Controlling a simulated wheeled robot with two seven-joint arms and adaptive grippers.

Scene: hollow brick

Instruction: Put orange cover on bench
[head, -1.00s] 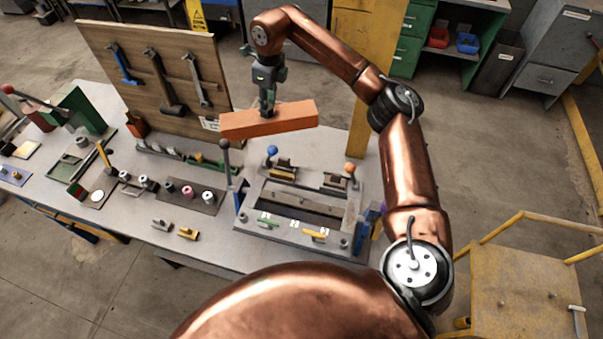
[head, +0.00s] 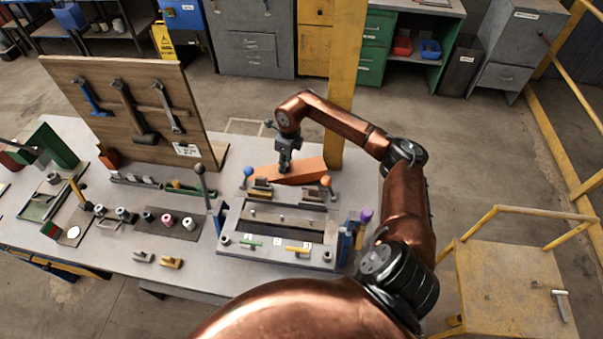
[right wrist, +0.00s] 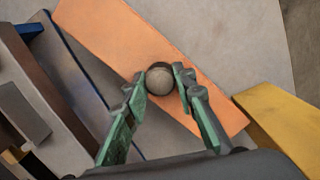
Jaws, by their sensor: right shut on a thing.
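The orange cover (head: 308,171), a long flat-topped orange block, is at the back right of the grey bench (head: 352,187), just behind the metal fixture. It is at or close to the bench top; I cannot tell whether it touches. My right gripper (head: 285,168) points down onto it. In the right wrist view, the fingers (right wrist: 160,82) are shut on a round grey knob (right wrist: 160,79) in the middle of the cover (right wrist: 115,35). The cover lies diagonally there. My left gripper is not in view.
The fixture (head: 282,238) with blue and orange ball levers stands in front of the cover. A yellow post (head: 345,90) rises close behind the cover's right end. A wooden tool board (head: 130,110) stands left. Small parts lie at the front left.

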